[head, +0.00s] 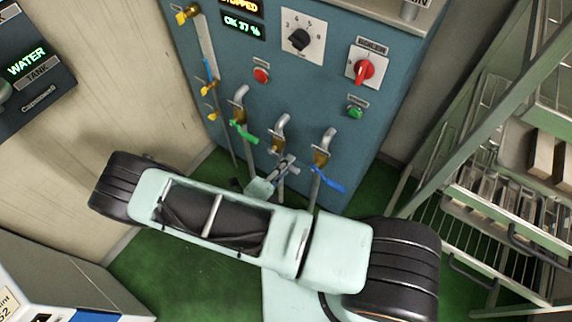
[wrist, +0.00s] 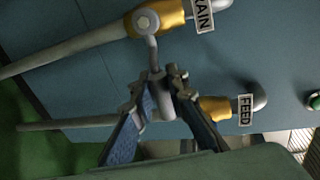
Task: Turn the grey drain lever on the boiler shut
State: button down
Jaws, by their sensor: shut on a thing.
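The boiler (head: 325,105) is a blue cabinet with three brass valves on pipes at its lower front. The drain valve (wrist: 162,18) is in the wrist view, its label partly cut off at the top. Its grey drain lever (wrist: 152,52) points down in that view, across the line of the pipe. My gripper (wrist: 160,82) is shut on the lever's outer part, one finger on each side. In the head view my gripper (head: 284,166) is at the middle valve (head: 278,142); the lever is mostly hidden there.
A green lever (head: 245,134) is to the left and a blue lever (head: 328,181) to the right, both close to my gripper. The feed valve (wrist: 215,108) is beside the drain valve. A metal rack (head: 480,190) stands at right. Green floor is open below.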

jog(key=shift+r, duration=0.1)
dwell(0.5)
jog(key=c, duration=1.9)
grip_release()
jog(key=v, duration=1.2)
jog(key=shift+s, duration=0.1)
